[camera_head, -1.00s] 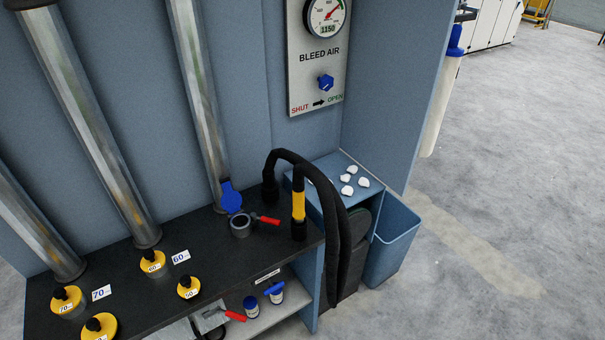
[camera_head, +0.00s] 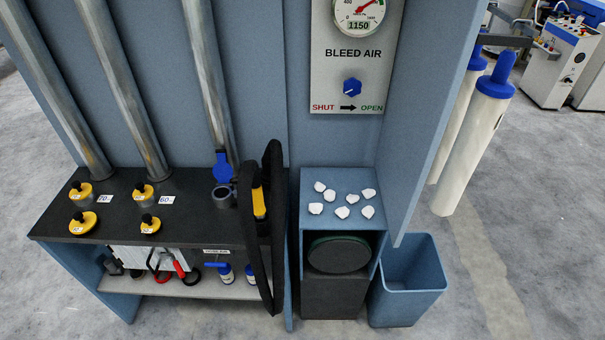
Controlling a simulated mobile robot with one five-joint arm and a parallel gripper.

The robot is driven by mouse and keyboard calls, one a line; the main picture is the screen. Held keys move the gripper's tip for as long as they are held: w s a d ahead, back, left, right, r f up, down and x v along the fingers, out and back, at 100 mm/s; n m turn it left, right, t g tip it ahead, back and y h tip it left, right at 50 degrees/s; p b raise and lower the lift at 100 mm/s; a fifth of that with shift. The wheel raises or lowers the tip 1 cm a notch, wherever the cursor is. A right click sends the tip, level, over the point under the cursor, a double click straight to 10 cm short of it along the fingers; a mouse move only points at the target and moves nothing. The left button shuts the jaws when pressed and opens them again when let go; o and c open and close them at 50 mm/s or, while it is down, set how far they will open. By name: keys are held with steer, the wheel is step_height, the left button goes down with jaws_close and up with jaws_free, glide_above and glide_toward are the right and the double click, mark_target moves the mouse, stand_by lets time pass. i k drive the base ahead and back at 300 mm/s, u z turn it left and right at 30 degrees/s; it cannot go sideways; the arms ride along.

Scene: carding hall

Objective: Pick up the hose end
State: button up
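The hose end is the black piece with a yellow band (camera_head: 259,202), standing upright at the right end of the dark bench top (camera_head: 185,226). A black hose (camera_head: 274,240) loops up beside it and hangs down over the bench's front edge, partly covering it. The lower tip of the hose end is hidden or hard to make out. My gripper is not in the picture.
A port with a blue flap (camera_head: 222,168) is left of the hose end. Yellow plugs (camera_head: 150,223) sit further left. A blue stand (camera_head: 313,235) with white pieces on top and a blue bin (camera_head: 408,280) are right. A blue side panel (camera_head: 425,120) juts forward.

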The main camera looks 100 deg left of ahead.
mark_target(266, 173)
steer(key=u, duration=0.15)
steer(key=k, duration=0.1)
steer(key=u, duration=3.1)
steer(key=k, duration=0.15)
steer(key=u, duration=1.35)
steer(key=k, duration=0.65)
steer(key=z, duration=0.3)
steer(key=i, duration=1.65)
steer(key=u, duration=0.2)
